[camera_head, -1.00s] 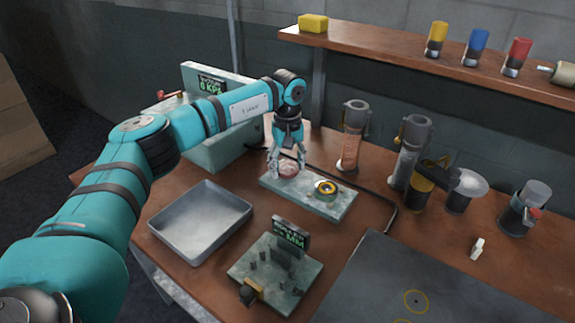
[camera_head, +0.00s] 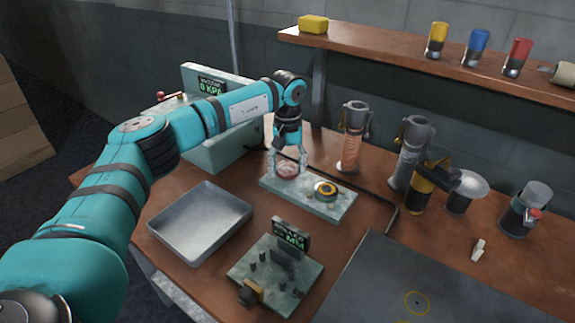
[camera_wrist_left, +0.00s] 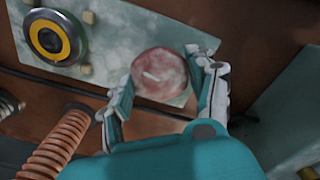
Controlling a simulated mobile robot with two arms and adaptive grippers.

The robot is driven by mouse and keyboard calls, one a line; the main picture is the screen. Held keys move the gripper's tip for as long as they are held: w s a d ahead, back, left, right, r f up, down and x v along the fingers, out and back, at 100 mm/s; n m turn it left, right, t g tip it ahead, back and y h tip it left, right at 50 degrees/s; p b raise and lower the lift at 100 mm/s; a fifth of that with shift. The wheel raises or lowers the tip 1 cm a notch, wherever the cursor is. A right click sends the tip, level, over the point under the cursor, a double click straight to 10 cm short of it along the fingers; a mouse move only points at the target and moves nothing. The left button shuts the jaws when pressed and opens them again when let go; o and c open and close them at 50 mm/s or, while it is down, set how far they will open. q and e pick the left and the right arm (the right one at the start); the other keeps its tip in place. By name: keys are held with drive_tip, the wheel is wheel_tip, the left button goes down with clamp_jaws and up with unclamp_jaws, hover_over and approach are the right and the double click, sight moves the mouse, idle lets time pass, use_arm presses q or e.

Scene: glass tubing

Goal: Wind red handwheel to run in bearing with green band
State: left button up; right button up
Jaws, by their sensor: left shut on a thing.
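The red handwheel (camera_head: 288,170) is a pale red disc on the left part of a grey-green plate (camera_head: 327,206) on the bench. In the left wrist view the handwheel (camera_wrist_left: 160,74) shows a short white mark on its top. The bearing with the green band (camera_head: 326,189) sits on the same plate to the right, with a yellow ring and a dark centre; it also shows in the left wrist view (camera_wrist_left: 46,40). My left gripper (camera_head: 287,168) points down with its fingers around the handwheel, shut on it. My right gripper is not in view.
A grey tray (camera_head: 201,222) lies to the left in front. A gauge block (camera_head: 275,268) with a display stands near the bench front. Tall cylinders with coils (camera_head: 353,136) stand behind the plate. A dark mat (camera_head: 450,285) covers the front right.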

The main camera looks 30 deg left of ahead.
sight(288, 167)
use_arm(q)
drive_tip(key=shift+w+r, duration=0.1)
drive_tip(key=shift+r, duration=0.05)
drive_tip(key=o, duration=1.1)
drive_tip(key=shift+o, duration=0.2)
wheel_tip(288, 167, up, 12)
